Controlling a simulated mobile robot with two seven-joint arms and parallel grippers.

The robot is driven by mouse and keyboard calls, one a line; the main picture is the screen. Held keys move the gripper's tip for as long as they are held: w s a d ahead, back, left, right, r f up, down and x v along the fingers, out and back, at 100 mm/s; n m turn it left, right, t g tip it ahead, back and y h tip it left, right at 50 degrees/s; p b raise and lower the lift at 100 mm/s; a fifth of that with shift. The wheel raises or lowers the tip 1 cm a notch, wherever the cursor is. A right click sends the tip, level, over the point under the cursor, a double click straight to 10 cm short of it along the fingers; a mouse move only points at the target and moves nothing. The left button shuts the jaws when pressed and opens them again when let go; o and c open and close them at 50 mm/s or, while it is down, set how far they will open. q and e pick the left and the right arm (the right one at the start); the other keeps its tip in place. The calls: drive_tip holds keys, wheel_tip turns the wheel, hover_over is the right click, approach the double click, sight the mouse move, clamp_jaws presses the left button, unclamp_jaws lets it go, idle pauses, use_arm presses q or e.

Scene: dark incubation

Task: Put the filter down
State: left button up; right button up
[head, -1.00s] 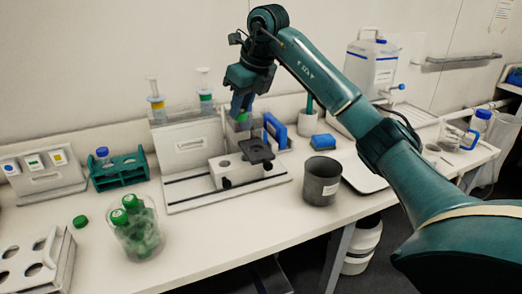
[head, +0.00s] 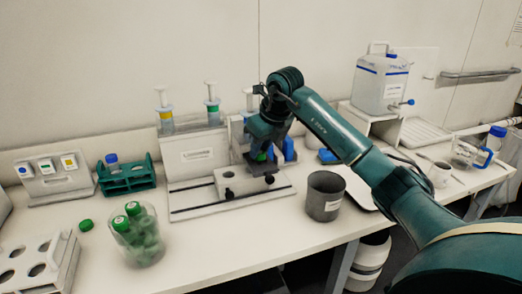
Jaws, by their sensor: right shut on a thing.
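My right gripper (head: 264,148) is shut on the filter (head: 262,156), a small green piece that shows only in part between and below the dark fingers. The filter is just above the dark flat plate (head: 262,169) on the white block (head: 229,185). Whether it touches the plate I cannot tell. My left gripper is not in view.
A white rack (head: 196,154) with upright syringes stands behind the block. A grey beaker (head: 324,197) stands close on the right. A clear jar (head: 139,238) of green-capped tubes is at the front left. Blue pieces (head: 289,149) stand just right of the gripper.

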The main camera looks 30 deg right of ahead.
drive_tip(key=shift+f, duration=0.7)
drive_tip(key=shift+f, duration=0.2)
drive_tip(key=shift+c, duration=0.2)
drive_tip(key=o, duration=1)
drive_tip(key=shift+c, duration=0.2)
